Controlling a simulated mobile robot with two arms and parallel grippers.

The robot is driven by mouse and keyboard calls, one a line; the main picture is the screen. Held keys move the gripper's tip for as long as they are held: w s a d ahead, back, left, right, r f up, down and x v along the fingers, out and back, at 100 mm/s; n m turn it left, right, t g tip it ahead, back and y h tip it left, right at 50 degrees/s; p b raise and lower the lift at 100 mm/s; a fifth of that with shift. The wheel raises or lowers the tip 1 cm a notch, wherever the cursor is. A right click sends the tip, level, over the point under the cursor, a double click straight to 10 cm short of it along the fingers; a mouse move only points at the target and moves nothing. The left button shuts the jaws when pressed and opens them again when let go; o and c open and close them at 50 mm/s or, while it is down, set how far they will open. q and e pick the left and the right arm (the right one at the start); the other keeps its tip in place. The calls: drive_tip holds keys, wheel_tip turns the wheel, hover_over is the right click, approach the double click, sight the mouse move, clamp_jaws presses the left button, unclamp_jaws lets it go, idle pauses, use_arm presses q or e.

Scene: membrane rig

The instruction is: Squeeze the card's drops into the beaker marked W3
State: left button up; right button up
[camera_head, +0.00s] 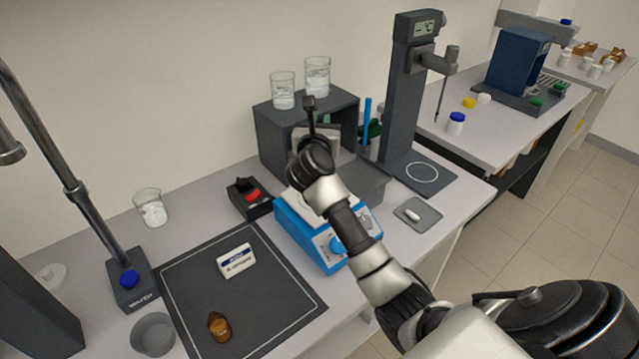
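A small white card or box with a blue band and print (236,262) lies on the dark mat; its text is too small to read. Two clear glass beakers, a left one (283,92) and a right one (317,78), stand on top of the dark grey open-fronted box. A third clear beaker (151,209) stands on the bench at left. I cannot read a W3 mark on any of them. My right gripper (309,112) is in front of the grey box, below the two beakers and above the blue hotplate. Its fingers are seen from behind. My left gripper is out of view.
The blue hotplate (309,240) sits under my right arm. The dark mat (275,308) holds a brown bottle (219,327). A grey bowl (153,335), a tap stand (130,290) and a tall grey stand (400,95) surround it. A small tray (428,220) lies at right.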

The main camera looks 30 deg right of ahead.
wheel_tip(320, 180, up, 8)
drive_tip(key=p, duration=0.6)
drive_tip(key=shift+f+p, duration=0.2)
drive_tip(key=shift+p, duration=0.1)
